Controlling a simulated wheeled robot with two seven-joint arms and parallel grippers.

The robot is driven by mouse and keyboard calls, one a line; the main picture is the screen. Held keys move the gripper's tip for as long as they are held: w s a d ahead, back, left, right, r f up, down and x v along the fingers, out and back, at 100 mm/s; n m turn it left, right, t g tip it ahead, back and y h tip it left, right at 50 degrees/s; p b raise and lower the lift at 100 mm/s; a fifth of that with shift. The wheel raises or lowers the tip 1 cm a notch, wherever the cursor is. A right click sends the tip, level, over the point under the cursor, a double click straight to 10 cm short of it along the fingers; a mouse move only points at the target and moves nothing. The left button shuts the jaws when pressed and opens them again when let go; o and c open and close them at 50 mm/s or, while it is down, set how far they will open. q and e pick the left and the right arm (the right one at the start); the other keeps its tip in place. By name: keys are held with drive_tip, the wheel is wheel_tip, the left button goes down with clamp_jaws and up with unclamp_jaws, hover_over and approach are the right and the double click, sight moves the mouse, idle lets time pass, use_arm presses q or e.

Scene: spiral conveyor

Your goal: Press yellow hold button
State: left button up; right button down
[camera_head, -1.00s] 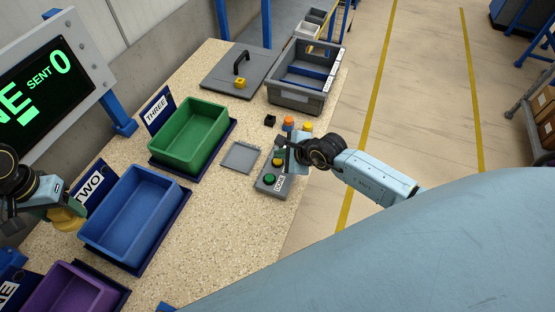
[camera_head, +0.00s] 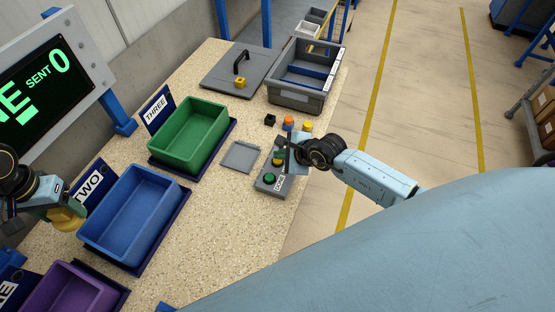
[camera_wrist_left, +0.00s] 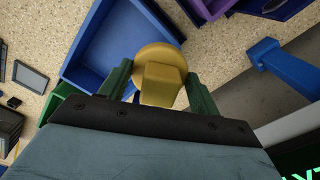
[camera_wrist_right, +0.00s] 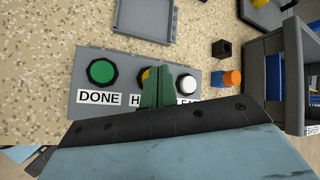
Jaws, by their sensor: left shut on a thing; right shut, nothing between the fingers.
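A grey button box (camera_wrist_right: 85,108) lies on the table, with a green DONE button (camera_wrist_right: 102,72), a yellow button (camera_wrist_right: 146,75) and a white button (camera_wrist_right: 186,84) in a row. In the head view the box (camera_head: 262,184) is near the table's right edge. My right gripper (camera_wrist_right: 158,80) is shut and empty, its fingertips over the yellow button and partly hiding it; I cannot tell whether they touch it. My left gripper (camera_wrist_left: 160,88) is shut on a yellow round piece with a block-shaped grip (camera_wrist_left: 160,58), beside the blue bin (camera_head: 92,232).
A flat grey tray (camera_head: 240,157) lies left of the button box. An orange-topped piece (camera_head: 288,123), a yellow-topped piece (camera_head: 307,126) and a black piece (camera_head: 270,120) stand beyond it. A grey crate (camera_head: 296,97) is at the back, a green bin (camera_head: 164,152) further left.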

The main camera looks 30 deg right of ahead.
sight(281, 162)
use_arm(q)
drive_tip(key=shift+f+b, duration=0.4)
drive_tip(key=shift+f, duration=0.1)
use_arm(e)
drive_tip(key=shift+f, duration=0.65)
use_arm(q)
drive_tip(key=shift+r, duration=0.1)
use_arm(e)
drive_tip(key=shift+r, duration=0.1)
use_arm(q)
drive_tip(key=shift+r+p, duration=0.75)
drive_tip(key=shift+p, duration=0.05)
use_arm(e)
drive_tip(key=shift+r, duration=0.8)
use_arm(q)
wheel_tip(281, 162, up, 3)
drive_tip(key=p, duration=0.2)
drive_tip(key=shift+f+p, duration=0.15)
drive_tip(key=shift+p, duration=0.25)
use_arm(e)
wheel_tip(281, 162, up, 3)
use_arm(q)
drive_tip(key=shift+r, duration=0.2)
use_arm(e)
drive_tip(key=shift+r, duration=1)
drive_tip(key=shift+s+f, duration=0.1)
